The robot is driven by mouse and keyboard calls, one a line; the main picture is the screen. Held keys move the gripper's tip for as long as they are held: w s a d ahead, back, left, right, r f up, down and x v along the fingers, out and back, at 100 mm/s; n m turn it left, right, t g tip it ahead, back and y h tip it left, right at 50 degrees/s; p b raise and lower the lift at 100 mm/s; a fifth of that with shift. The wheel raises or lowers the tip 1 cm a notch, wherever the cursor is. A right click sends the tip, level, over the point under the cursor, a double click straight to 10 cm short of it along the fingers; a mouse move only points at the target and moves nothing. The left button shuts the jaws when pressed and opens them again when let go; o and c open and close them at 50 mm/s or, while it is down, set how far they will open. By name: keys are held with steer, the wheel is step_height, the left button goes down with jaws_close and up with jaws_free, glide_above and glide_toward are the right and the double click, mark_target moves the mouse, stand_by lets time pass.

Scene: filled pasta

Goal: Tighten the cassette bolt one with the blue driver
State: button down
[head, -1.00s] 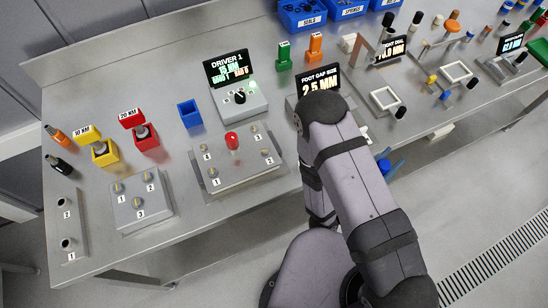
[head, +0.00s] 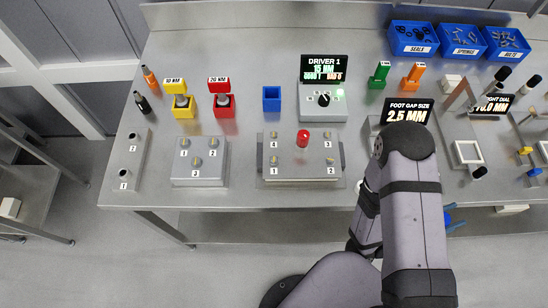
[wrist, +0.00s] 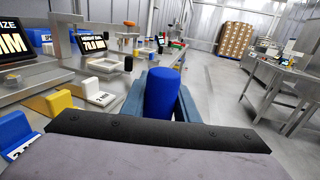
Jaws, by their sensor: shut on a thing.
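My gripper (wrist: 160,100) is shut on the blue driver (wrist: 164,88), whose blue rounded end stands between the two blue-grey fingers in the wrist view. Its tip is hidden. In the head view my arm covers most of the gripper; a small blue part shows right of the arm, low beside the bench front. The grey block with a red knob (head: 303,139) and numbered bolts, likely the cassette (head: 303,168), sits at the bench's middle front. Bolt one (head: 274,161) is at its front left. The blue holder (head: 272,98) behind it looks empty.
The Driver 1 display (head: 324,68) reads 15 NM. A smaller bolt plate (head: 200,173) is left of the cassette. The Foot Gap Size display (head: 408,113) stands behind my arm. Boxes and benches show in the wrist view.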

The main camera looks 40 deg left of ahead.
steer(key=shift+r, duration=0.1)
steer(key=a+r+p, duration=0.2)
steer(key=a+r, duration=0.5)
steer(key=r, duration=0.2)
steer(key=a+r+n+t+y, duration=0.1)
steer(key=a+r+n+y, duration=0.15)
steer(key=a, duration=0.45)
steer(key=a+r+n+t+y, duration=0.15)
steer(key=a+y, duration=0.25)
steer(key=a, duration=0.4)
steer(key=s+a+r+n+y, duration=0.2)
steer(key=s+a+y, duration=0.1)
steer(key=s+a, duration=0.2)
steer(key=s+a+r+n+g+y, duration=0.1)
steer(key=s+a+y, duration=0.3)
steer(key=a, duration=0.6)
steer(key=s+a+r+n+g+y, duration=0.1)
steer(key=s+a+r+n+y, duration=0.2)
steer(key=s+a, duration=0.4)
steer(key=shift+a+r+n+p, duration=0.25)
steer(key=shift+r+n+p, duration=0.05)
steer(key=shift+r+n, duration=0.3)
steer(key=shift+y, duration=0.25)
